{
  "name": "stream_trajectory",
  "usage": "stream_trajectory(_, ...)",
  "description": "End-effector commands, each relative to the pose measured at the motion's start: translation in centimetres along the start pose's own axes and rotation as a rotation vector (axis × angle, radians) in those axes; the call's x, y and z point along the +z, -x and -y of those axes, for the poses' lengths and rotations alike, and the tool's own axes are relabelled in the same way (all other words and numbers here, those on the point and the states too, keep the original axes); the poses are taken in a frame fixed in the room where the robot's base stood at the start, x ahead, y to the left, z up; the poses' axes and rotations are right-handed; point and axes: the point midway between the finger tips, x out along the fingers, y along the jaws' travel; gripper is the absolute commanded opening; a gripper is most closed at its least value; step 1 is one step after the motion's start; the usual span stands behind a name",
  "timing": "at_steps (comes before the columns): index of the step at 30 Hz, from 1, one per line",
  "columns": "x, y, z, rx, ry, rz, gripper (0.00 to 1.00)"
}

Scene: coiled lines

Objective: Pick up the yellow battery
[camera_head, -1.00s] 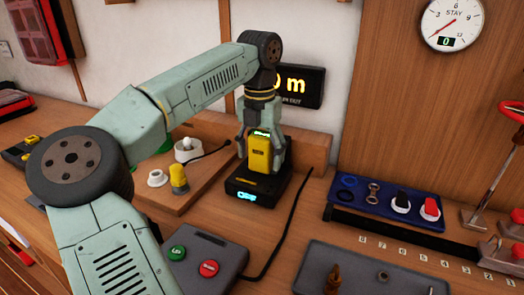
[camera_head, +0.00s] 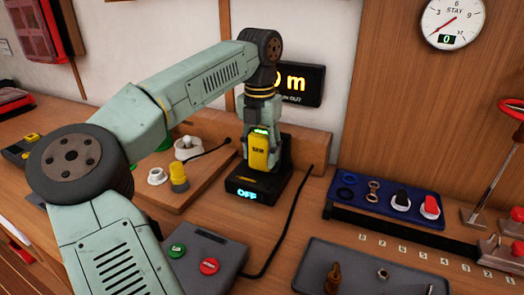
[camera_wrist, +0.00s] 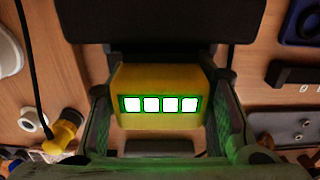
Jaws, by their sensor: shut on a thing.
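The yellow battery (camera_head: 259,155) stands upright at the black charger (camera_head: 258,188), whose front display reads "OFF". In the wrist view the battery (camera_wrist: 160,82) shows its top face with a row of lit green-white bars. My gripper (camera_head: 260,130) comes down from above and is shut on the battery, with a finger on each side of it. The fingers (camera_wrist: 160,125) also show in the wrist view, left and right of the battery. I cannot tell whether the battery's bottom is still seated in the charger.
A wooden board with a yellow-based plug (camera_head: 178,178) lies left of the charger. A grey box with green and red buttons (camera_head: 205,262) is in front. A blue tray (camera_head: 388,200) and a grey tray (camera_head: 360,272) lie to the right. A black cable (camera_head: 285,225) runs beside the charger.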

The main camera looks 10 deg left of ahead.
Motion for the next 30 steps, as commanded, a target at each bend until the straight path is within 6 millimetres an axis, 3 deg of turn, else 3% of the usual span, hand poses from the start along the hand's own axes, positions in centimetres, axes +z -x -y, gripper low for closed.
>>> stream_trajectory(4, 0.0, 0.1, 0.0, 0.000, 0.000, 0.001, 0.07)
stream_trajectory(13, 0.1, 0.7, 0.0, 0.001, 0.000, 0.002, 0.07)
stream_trajectory(24, 0.1, 7.7, 0.1, 0.001, 0.001, 0.004, 0.07)
stream_trajectory(30, 0.1, 9.8, 0.0, 0.001, 0.000, 0.002, 0.07)
